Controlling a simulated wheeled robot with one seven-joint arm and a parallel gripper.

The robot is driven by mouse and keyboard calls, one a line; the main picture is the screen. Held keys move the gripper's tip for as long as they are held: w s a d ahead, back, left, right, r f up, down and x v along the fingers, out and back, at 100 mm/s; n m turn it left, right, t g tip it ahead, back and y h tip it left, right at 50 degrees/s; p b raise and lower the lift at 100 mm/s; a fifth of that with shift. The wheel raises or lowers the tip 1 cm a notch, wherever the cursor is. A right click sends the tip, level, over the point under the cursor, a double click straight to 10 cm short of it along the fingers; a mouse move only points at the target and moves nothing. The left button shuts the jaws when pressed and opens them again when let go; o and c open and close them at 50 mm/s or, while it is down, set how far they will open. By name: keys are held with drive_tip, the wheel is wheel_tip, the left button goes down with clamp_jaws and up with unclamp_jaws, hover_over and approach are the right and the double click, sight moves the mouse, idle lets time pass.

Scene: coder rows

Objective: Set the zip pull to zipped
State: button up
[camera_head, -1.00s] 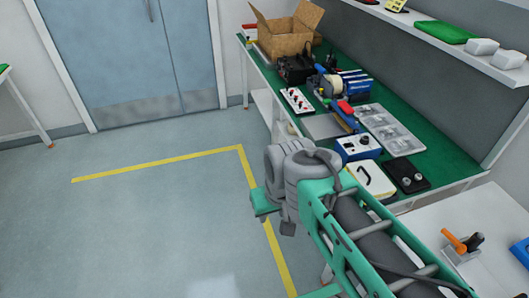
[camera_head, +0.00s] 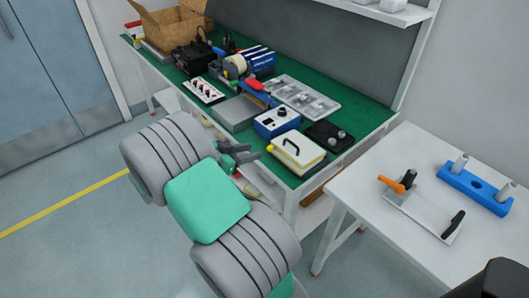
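I cannot make out a zip pull or a zip for certain among the small things in view. My gripper (camera_head: 240,154) shows small and grey beyond my green and grey arm, near the front edge of the green-topped bench (camera_head: 347,101). Its fingers point right, towards a cream box (camera_head: 298,150) with a black handle and a yellow knob. The gripper is apart from that box and no held object shows. Its fingers are too small to tell whether they are open or shut.
A blue box (camera_head: 276,121), a black tray (camera_head: 328,136), a clear tray (camera_head: 300,97), a red-knobbed panel (camera_head: 204,90) and a cardboard box (camera_head: 172,25) crowd the bench. A white table (camera_head: 365,186) at right bears an orange-handled clamp (camera_head: 397,185) and a blue fixture (camera_head: 475,187).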

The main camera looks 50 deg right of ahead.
sight(268, 148)
drive_tip(key=x, duration=0.7)
drive_tip(key=shift+s, duration=0.15)
clamp_jaws()
idle(1.1)
